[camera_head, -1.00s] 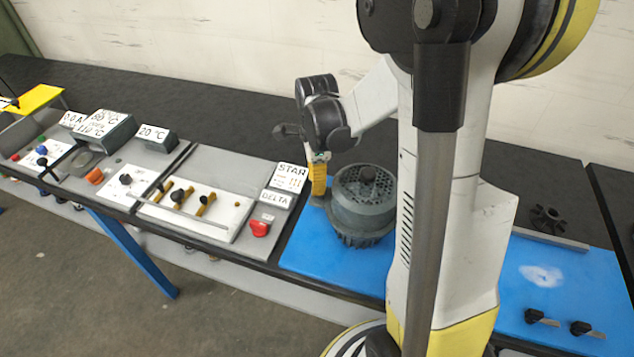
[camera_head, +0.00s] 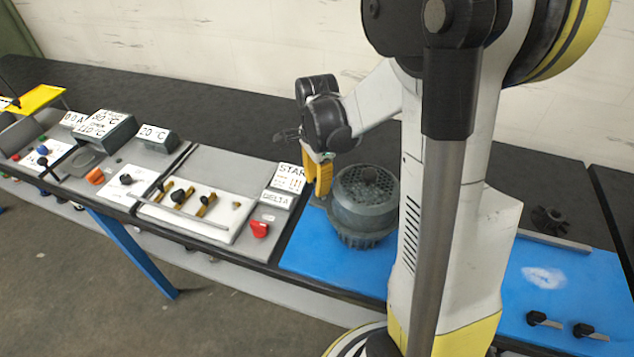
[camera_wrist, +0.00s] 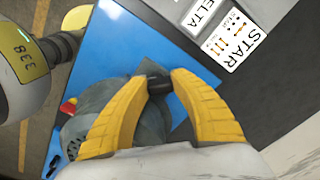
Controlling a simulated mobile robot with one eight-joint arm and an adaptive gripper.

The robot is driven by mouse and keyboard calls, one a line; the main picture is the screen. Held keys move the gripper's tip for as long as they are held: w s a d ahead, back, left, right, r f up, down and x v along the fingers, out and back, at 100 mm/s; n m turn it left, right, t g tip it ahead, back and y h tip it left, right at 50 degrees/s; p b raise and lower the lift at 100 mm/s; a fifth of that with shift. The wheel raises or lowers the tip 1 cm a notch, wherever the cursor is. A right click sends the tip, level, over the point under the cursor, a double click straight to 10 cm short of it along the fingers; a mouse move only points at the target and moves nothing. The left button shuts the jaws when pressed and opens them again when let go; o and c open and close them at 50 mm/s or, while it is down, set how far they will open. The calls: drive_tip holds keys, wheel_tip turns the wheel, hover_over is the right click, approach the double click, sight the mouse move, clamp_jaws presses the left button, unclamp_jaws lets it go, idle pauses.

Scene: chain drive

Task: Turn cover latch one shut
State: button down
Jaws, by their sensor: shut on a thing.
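My gripper (camera_head: 316,192) points down at the left side of a grey ribbed motor-like housing (camera_head: 366,208) on the blue mat. In the wrist view its two yellow fingers (camera_wrist: 159,85) are closed on a small black part (camera_wrist: 158,85), which stands at the dark grey housing (camera_wrist: 152,110). This black part looks like a latch knob, but no label shows. The fingers hide part of the housing, and the head view does not show the grip clearly. Two black knobs with levers (camera_head: 535,318) (camera_head: 583,331) lie at the mat's right front.
The blue mat (camera_head: 310,250) has free room in front of the housing. A panel with yellow levers, a red knob (camera_head: 259,229) and STAR and DELTA signs (camera_head: 277,199) stands to the left. A black star-shaped knob (camera_head: 549,218) is at the back right. My arm column blocks the middle.

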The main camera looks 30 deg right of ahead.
drive_tip(key=c, duration=1.1)
unclamp_jaws()
drive_tip(key=shift+o, duration=0.2)
drive_tip(key=shift+r, duration=0.1)
wheel_tip(320, 180, up, 12)
